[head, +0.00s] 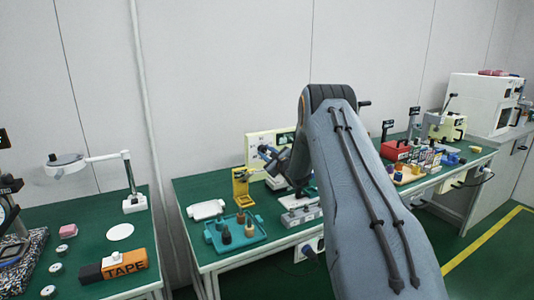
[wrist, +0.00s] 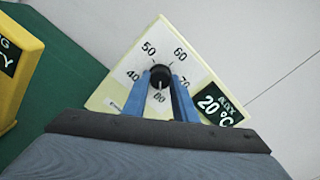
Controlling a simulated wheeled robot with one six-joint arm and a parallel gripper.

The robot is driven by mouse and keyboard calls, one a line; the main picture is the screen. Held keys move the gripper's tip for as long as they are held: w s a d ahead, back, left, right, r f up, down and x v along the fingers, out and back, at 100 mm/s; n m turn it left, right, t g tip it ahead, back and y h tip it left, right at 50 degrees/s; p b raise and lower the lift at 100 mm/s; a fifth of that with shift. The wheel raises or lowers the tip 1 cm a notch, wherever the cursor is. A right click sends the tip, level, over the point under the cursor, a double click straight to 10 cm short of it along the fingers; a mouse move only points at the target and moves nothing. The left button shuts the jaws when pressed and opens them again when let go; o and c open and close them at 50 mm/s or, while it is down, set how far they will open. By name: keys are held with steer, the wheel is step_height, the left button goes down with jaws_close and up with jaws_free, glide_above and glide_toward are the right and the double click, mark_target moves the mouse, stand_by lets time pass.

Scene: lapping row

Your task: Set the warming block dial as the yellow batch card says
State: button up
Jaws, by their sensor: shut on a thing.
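The warming block's cream panel (head: 258,150) stands against the wall at the back of the middle bench, partly hidden by my arm. In the wrist view its face (wrist: 118,97) carries a black dial knob (wrist: 160,74) ringed by 40, 50, 60, 70 and what looks like 80. A small white mark on the knob seems to point down at the bottom number. A dark display (wrist: 215,105) reads BLOCK 20 °C. My gripper (wrist: 161,84) is shut on the knob, one blue finger on each side. No yellow batch card can be read in either view.
A yellow stand (head: 241,188) is left of the panel; a yellow thing with a dark label (wrist: 18,62) shows at the wrist view's left. A teal tray (head: 262,237) with several small pieces and a white item (head: 206,209) lie in front. A lamp bench is left.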

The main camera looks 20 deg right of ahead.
steer(key=shift+s+f, duration=0.1)
steer(key=shift+f, duration=0.05)
stand_by(0.4)
steer(key=o, duration=1)
steer(key=shift+o, duration=0.2)
steer(key=s, duration=0.7)
steer(key=shift+s+d+b, duration=0.15)
steer(key=shift+s+b, duration=0.2)
